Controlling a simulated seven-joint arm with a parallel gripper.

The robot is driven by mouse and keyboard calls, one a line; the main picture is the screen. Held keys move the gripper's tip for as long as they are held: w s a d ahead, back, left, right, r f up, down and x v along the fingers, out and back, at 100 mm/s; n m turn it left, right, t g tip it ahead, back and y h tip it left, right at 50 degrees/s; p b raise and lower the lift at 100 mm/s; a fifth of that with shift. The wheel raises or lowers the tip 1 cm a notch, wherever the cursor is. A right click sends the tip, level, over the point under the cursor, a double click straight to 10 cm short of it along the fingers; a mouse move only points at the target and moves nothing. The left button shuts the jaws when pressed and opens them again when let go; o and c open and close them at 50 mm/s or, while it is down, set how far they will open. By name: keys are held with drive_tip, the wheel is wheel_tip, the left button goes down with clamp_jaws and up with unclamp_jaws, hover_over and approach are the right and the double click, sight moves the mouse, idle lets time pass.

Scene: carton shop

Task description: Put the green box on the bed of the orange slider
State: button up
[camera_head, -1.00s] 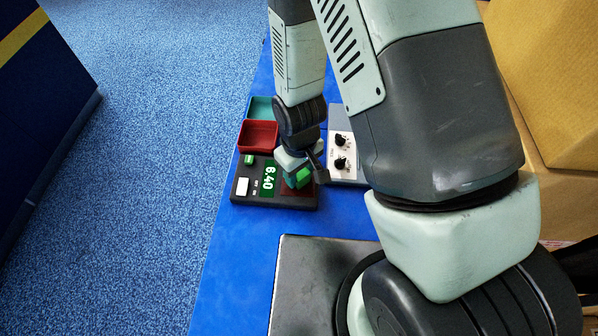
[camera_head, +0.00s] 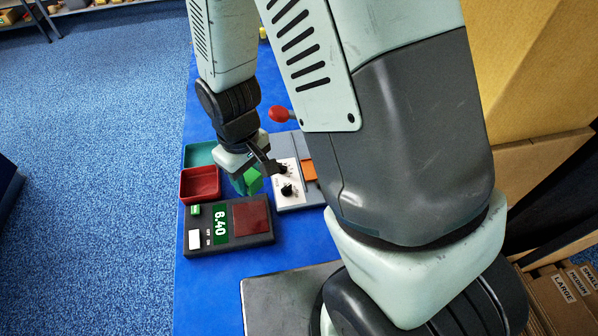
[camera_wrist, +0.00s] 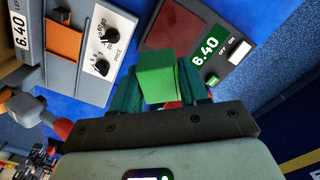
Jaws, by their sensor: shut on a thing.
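The green box (camera_head: 253,181) is held in my gripper (camera_head: 250,172). In the wrist view the green box (camera_wrist: 157,76) sits between the two teal fingers of my gripper (camera_wrist: 158,84), which are shut on it. In the head view it appears between the scale and the knob panel, apparently above the surface. The orange slider (camera_head: 309,170) shows as a small orange patch on the grey machine, to the right of my gripper and partly hidden by my arm. In the wrist view the orange slider (camera_wrist: 64,41) lies upper left, clear of my gripper.
The scale (camera_head: 245,222) with a bare dark red plate reads 6.40. A red tray (camera_head: 200,184) and a teal tray (camera_head: 199,153) stand left. A white panel (camera_head: 291,184) with two knobs is beside the slider. A red-knobbed lever (camera_head: 279,114) stands behind.

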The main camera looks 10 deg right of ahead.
drive_tip(key=w+d+m, duration=0.4)
drive_tip(key=w+d, duration=0.1)
drive_tip(key=d, duration=0.3)
drive_tip(key=w+d+m, duration=0.3)
drive_tip(key=w+d, duration=0.1)
drive_tip(key=d, duration=0.4)
drive_tip(key=shift+m, duration=0.4)
drive_tip(key=f, duration=0.5)
drive_tip(key=shift+w+d+f, duration=0.15)
drive_tip(key=shift+w+d, duration=0.05)
drive_tip(key=shift+d, duration=0.15)
drive_tip(key=shift+f, duration=2.55)
drive_tip(key=shift+f, duration=0.15)
drive_tip(key=o, duration=0.9)
drive_tip(key=shift+c, duration=0.2)
